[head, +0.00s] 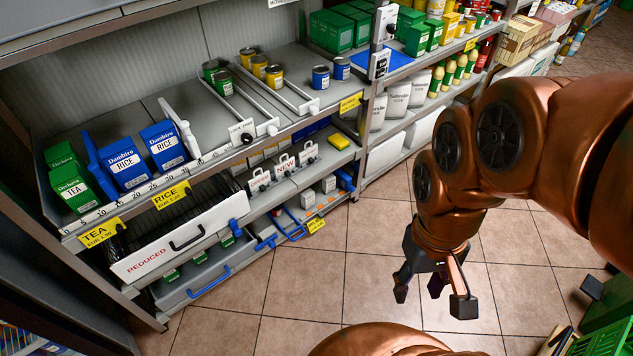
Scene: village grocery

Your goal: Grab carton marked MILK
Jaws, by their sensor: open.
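I cannot read the word MILK on anything in the head view. Small white boxes (307,198) stand on the lower shelf, too small to read. My gripper (432,294) hangs over the tiled floor on the right, pointing down. Its fingers are spread apart with nothing between them. It is well clear of the shelves.
The shelf unit (205,160) on the left holds blue RICE boxes (163,146), green TEA boxes (74,188) and several cans (274,76). A REDUCED drawer (180,238) juts out below. Bottles (460,68) and white bags (397,98) stand further back. The floor (320,290) between is clear.

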